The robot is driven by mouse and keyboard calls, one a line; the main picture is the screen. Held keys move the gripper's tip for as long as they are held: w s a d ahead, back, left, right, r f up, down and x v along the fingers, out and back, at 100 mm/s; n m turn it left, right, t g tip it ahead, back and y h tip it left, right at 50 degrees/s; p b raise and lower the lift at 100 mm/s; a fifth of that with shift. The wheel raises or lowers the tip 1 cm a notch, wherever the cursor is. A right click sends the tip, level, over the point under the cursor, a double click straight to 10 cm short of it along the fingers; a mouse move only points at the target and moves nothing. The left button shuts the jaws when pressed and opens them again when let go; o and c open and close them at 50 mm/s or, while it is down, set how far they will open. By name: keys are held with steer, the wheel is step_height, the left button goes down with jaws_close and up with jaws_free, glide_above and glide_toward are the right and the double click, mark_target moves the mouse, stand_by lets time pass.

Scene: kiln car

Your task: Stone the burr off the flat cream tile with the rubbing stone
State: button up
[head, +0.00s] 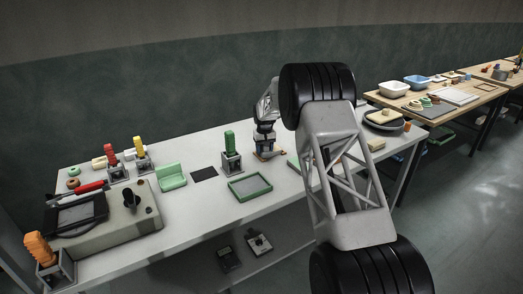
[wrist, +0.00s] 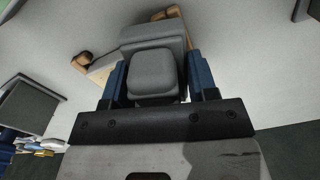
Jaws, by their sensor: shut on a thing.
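My gripper (wrist: 152,85) is shut on the grey rubbing stone (wrist: 153,60), with a blue finger on either side of its raised grip. The stone's wider base lies over the flat cream tile (wrist: 102,68), hiding most of it; only an edge shows at left. I cannot tell if stone and tile touch. Tan rounded pieces (wrist: 83,60) and (wrist: 166,13) stand at the tile's edges. In the head view my gripper (head: 267,151) is low over the white table, with a small tan and orange patch below it. The burr cannot be made out.
On the white table (head: 205,215), a green-rimmed tray (head: 250,187) and a green-handled tool in a stand (head: 230,150) are left of my gripper. Further left are a dark mat (head: 204,174), a green holder (head: 172,177) and a grey machine (head: 115,224). My arm hides some table at right.

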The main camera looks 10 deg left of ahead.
mark_target(276, 149)
steer(key=shift+w+d, duration=1.3)
steer(key=shift+w+d, duration=0.1)
steer(key=shift+w+d+f, duration=0.1)
steer(key=shift+w+d, duration=1.9)
steer(key=shift+d, duration=0.05)
steer(key=shift+s+a, duration=2.1)
steer(key=shift+a, duration=0.05)
steer(key=shift+s+a, duration=0.1)
